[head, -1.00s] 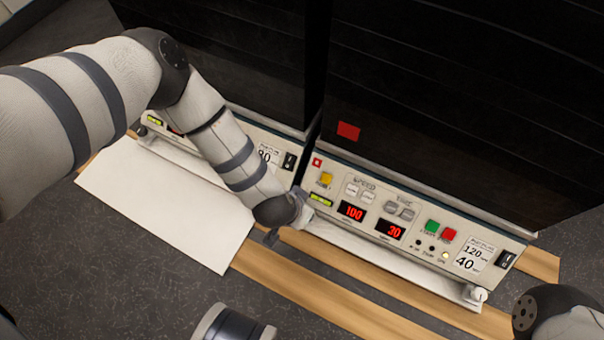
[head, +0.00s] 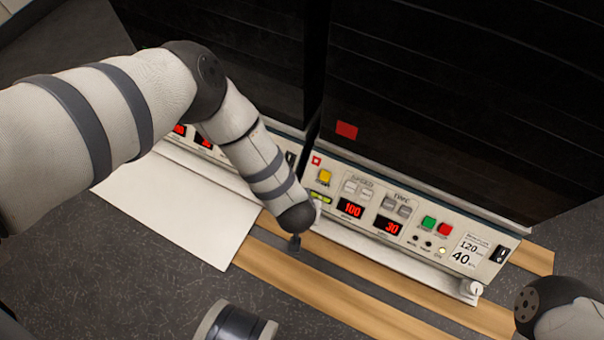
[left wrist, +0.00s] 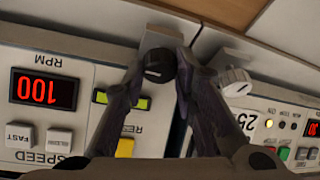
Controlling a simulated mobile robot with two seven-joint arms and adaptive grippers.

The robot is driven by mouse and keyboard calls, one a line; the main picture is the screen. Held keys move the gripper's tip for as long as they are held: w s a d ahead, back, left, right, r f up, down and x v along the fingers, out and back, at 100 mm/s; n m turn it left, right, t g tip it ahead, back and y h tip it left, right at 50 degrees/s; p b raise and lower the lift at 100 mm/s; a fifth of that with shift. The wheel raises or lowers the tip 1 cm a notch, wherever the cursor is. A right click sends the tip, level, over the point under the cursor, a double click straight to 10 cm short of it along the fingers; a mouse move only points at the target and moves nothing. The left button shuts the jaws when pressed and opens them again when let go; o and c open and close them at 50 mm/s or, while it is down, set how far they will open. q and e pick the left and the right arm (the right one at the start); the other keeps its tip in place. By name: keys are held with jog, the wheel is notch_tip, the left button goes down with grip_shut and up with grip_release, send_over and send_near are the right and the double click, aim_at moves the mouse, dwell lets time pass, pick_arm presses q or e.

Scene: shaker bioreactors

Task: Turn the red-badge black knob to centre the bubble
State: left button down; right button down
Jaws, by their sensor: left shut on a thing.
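My left gripper (left wrist: 158,78) has its fingers on both sides of the black knob (left wrist: 156,67), shut on it, at the panel's front lower corner. In the head view, my left wrist hides the knob. The yellow-green bubble level (left wrist: 121,99) sits beside the knob on the panel and also shows in the head view (head: 319,197). One finger partly covers the level in the left wrist view, and I cannot tell where the bubble stands. A small red square badge (head: 317,160) is on the same panel. My right gripper is out of view.
The panel has red displays reading 100 (head: 350,209) and 30 (head: 387,227) and a yellow button (head: 324,177). A white knob (head: 476,288) is at its right end. The neighbouring unit's white knob (left wrist: 236,82) is close beside my gripper. A white sheet (head: 180,205) lies at left.

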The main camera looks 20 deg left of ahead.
pick_arm(q)
jog(key=shift+n+y, duration=0.3)
jog(key=shift+n, duration=0.8)
jog(key=shift+g, duration=0.3)
jog(key=c, duration=1.3)
grip_release()
jog(key=v, duration=1.2)
jog(key=shift+s+d, duration=0.1)
jog(key=shift+d, duration=0.05)
